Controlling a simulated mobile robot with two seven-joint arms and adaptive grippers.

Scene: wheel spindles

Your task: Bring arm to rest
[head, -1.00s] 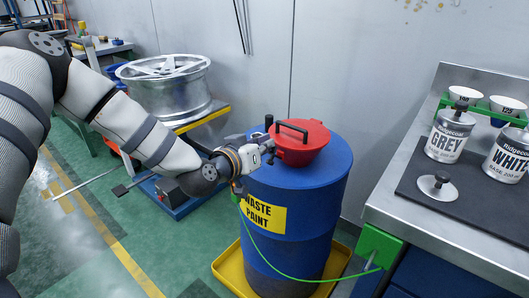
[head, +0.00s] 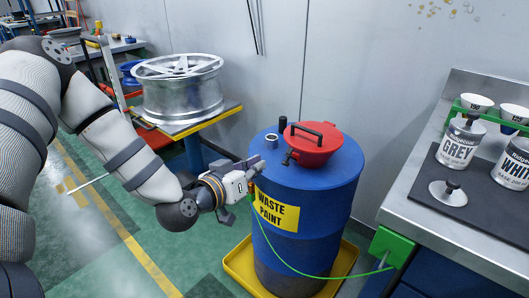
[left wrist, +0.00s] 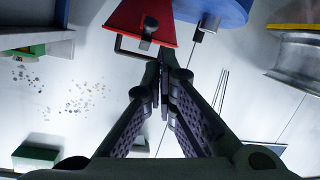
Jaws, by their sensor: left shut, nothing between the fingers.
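My left arm comes in from the left in the head view. Its gripper (head: 256,164) is shut and empty, at the left edge of the top of the blue drum (head: 340,195). In the left wrist view, the closed fingers (left wrist: 164,78) have nothing between them. The red funnel lid (head: 315,150) with its black handle sits on the drum, to the right of the gripper. The lid (left wrist: 158,18) and part of the drum (left wrist: 222,8) also show in the left wrist view. My right gripper is not in view.
A metal wheel (head: 182,92) rests on a stand at the back left. The drum stands in a yellow tray (head: 240,268). At right, a bench (head: 420,212) holds paint cans and cups. A green cable (head: 290,268) runs from drum to bench. The floor at left is open.

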